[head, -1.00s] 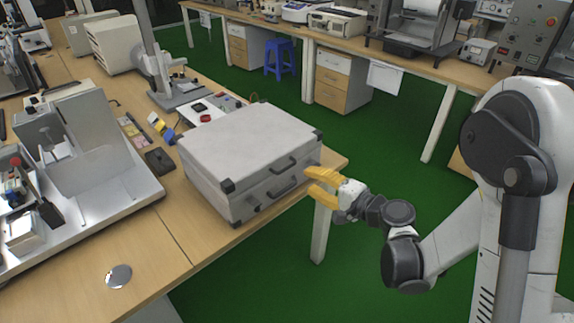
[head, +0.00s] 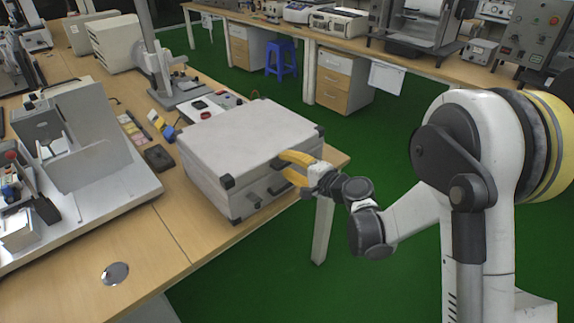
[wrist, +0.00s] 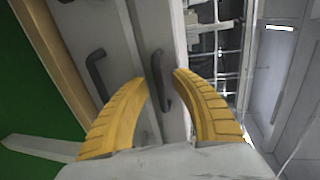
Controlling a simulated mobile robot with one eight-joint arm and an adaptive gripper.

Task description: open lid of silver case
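The silver case (head: 240,140) lies flat on the wooden table with its lid shut. Its front has two dark handles, one above the other. My gripper (head: 283,169) is at the front of the case, level with the upper handle, which it largely hides in the head view. In the wrist view, the upper handle (wrist: 160,82) stands between the two yellow fingertips (wrist: 162,79), with a small gap visible on either side. The lower handle (wrist: 97,75) is to the left there, outside the fingers. My gripper is open; contact with the handle cannot be told.
The wooden table (head: 165,270) carries a grey metal fixture (head: 85,150) left of the case and a stand (head: 180,90) behind it. A round metal disc (head: 115,273) lies near the front. A blue stool (head: 281,58) stands farther back.

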